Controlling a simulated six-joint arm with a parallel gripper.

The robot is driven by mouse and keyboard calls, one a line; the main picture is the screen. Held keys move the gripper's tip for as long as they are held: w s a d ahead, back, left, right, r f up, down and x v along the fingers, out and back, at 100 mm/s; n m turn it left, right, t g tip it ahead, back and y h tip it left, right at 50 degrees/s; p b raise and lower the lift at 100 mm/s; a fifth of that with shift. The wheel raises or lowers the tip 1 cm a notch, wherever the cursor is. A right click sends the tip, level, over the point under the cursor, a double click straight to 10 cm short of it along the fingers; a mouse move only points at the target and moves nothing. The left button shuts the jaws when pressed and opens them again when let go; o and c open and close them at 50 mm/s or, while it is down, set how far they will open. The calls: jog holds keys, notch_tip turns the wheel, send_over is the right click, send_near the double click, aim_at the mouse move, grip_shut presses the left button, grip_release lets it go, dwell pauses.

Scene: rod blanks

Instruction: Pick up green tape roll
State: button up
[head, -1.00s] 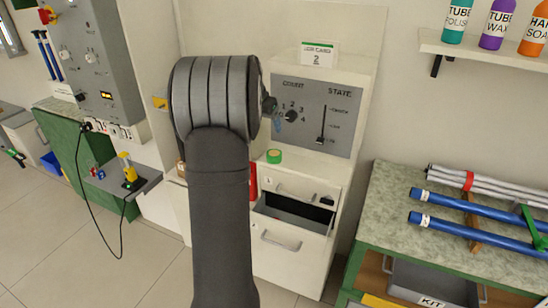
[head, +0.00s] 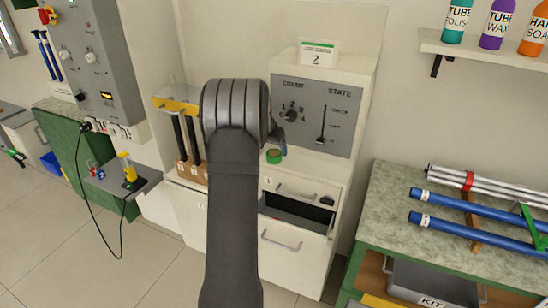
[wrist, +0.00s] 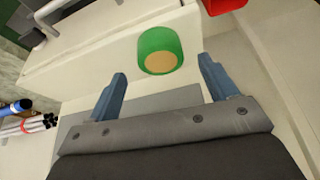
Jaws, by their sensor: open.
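The green tape roll (head: 274,156) sits on the ledge of the white cabinet, below the grey dial panel, just right of my arm's wrist. In the wrist view the tape roll (wrist: 149,42) shows a green band and a tan face. It lies just beyond the fingertips, roughly centred across the gap between them. My gripper (wrist: 163,70) is open, with two blue-grey fingers and nothing between them.
The grey COUNT and STATE panel (head: 335,100) has a dial and lever behind the ledge. An open drawer (head: 296,210) is below. A yellow-topped rack with dark rods (head: 180,135) stands left of my arm. A red object (wrist: 222,5) is at the wrist view's top right.

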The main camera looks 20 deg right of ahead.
aim_at(273, 153)
jog(key=x, duration=0.3)
jog(key=shift+w+f, duration=0.1)
jog(key=shift+f, duration=0.15)
jog(key=c, duration=1.1)
jog(key=shift+r, duration=0.1)
